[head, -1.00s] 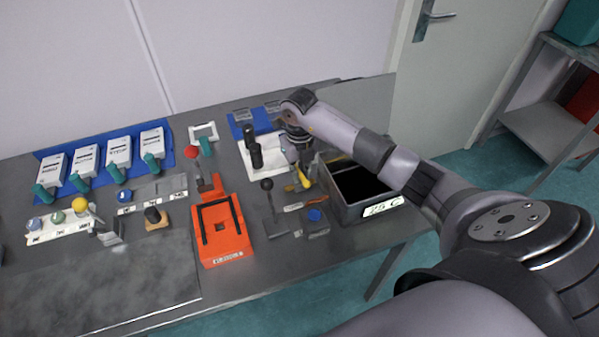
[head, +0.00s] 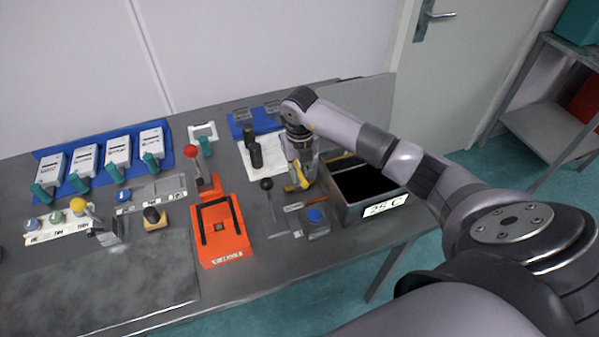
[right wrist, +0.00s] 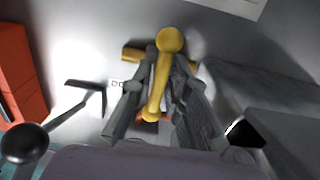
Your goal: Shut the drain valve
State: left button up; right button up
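The yellow drain valve lever (head: 299,178) is beside the left wall of the grey bath (head: 374,215). In the right wrist view the lever (right wrist: 160,80) has a round knob at its upper end and crosses in front of a yellow pipe (right wrist: 133,54). My right gripper (right wrist: 165,70) points down over it, with one finger on each side of the lever. The fingertips are close to it, but I cannot tell whether both touch it. My right gripper (head: 301,165) also shows in the head view, partly covering the lever. My left gripper is not in view.
An orange press (head: 222,240) and a black-knobbed lever (head: 267,184) stand left of the valve. A red-handled tool (head: 305,205) and a blue-knobbed block (head: 315,222) lie in front. Black cylinders (head: 255,156) stand behind on a white sheet.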

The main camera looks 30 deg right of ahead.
aim_at(300, 172)
jog(key=shift+o, duration=1.2)
notch_tip(300, 172, up, 12)
jog(key=shift+f, duration=0.1)
